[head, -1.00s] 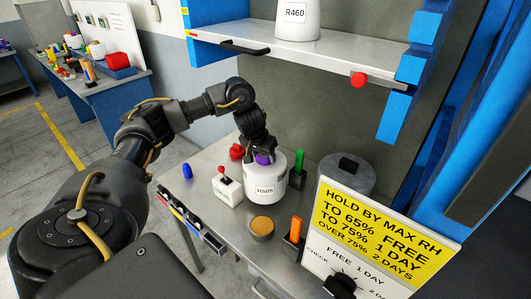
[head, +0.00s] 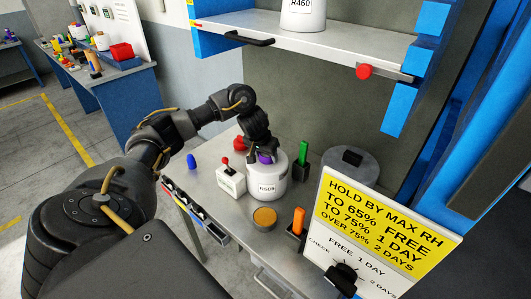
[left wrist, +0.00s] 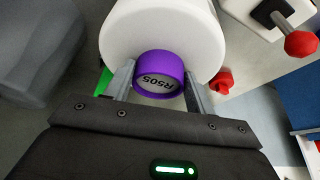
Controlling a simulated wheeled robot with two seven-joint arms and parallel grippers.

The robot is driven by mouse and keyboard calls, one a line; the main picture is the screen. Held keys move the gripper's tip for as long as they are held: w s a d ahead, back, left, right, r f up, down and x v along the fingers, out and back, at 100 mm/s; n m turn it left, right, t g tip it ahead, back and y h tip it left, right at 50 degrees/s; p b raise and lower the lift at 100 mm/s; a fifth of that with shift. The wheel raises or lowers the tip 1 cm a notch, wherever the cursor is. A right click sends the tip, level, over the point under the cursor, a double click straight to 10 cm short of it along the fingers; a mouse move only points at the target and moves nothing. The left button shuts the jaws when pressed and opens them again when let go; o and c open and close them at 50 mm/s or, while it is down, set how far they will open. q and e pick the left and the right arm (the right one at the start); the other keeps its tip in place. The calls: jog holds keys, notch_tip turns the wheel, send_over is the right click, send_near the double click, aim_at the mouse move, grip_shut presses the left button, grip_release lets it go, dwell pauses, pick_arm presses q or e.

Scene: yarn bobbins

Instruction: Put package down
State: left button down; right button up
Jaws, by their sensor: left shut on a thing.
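The package is a white, rounded container (head: 268,188) labelled R505, with a purple cap. In the head view it is upright at the grey metal table (head: 215,205); I cannot tell whether its base touches the top. My left gripper (head: 264,155) comes down from above and is shut on the purple cap (left wrist: 159,74). In the left wrist view the two fingers press on either side of the cap, and the white body (left wrist: 160,28) shows beyond it. My right gripper is not in view.
Close around the package stand a white box with a red-tipped lever (head: 231,181), a round tan-topped tin (head: 264,217), green (head: 302,153) and orange (head: 298,222) upright pieces, and a grey canister (head: 348,172). A yellow sign (head: 385,220) stands front right. A shelf (head: 310,45) is above.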

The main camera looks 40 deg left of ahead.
pick_arm(q)
jog(key=c, duration=0.8)
grip_release()
jog(key=shift+f, duration=0.1)
jog(key=o, duration=0.3)
jog(key=shift+s+r, duration=0.1)
jog(key=shift+r, duration=0.6)
jog(key=a+v, duration=0.1)
jog(key=v, duration=1)
jog(key=shift+d, duration=0.5)
